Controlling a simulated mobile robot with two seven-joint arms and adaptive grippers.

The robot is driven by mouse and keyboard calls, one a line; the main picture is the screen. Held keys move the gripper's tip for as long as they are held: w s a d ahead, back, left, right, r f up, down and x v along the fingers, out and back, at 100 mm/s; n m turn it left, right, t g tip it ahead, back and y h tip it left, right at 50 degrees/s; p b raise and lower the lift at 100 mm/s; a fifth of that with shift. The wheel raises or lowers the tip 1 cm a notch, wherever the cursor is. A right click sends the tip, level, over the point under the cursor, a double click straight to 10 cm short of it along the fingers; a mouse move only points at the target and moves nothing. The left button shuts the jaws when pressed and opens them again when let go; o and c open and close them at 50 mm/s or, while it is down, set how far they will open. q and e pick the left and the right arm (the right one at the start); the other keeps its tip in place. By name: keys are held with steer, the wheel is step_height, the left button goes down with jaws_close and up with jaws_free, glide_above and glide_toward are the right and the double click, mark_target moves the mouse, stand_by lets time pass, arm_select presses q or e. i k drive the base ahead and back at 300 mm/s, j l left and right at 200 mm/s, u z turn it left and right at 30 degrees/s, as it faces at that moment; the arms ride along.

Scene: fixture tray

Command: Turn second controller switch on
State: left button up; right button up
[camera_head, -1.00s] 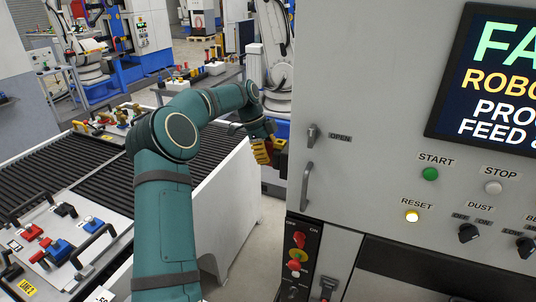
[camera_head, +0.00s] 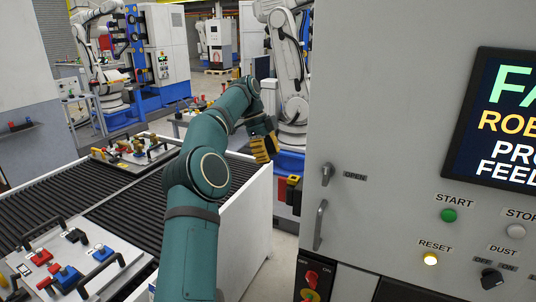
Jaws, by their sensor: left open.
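My left gripper (camera_head: 264,150), with yellow-and-black fingers, is in mid-air beyond the conveyor's white end wall, left of the grey machine cabinet. It is open and touches no switch that I can see. On the cabinet's lower front is a dark panel with a red-and-yellow rotary switch (camera_head: 311,284) under an ON label; its lower part is cut off by the frame. At the lower left, a fixture tray (camera_head: 105,278) carries red and blue parts. Which switch is the second controller switch, I cannot tell. My right gripper is not in view.
The cabinet front has a vertical handle (camera_head: 320,225), a latch (camera_head: 327,174) marked OPEN, a green START button (camera_head: 448,215), a lit RESET button (camera_head: 431,258) and a black DUST knob (camera_head: 491,278). The black roller conveyor (camera_head: 110,205) lies left. Another tray sits farther back.

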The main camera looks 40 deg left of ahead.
mark_target(310, 276)
steer(key=k, duration=1)
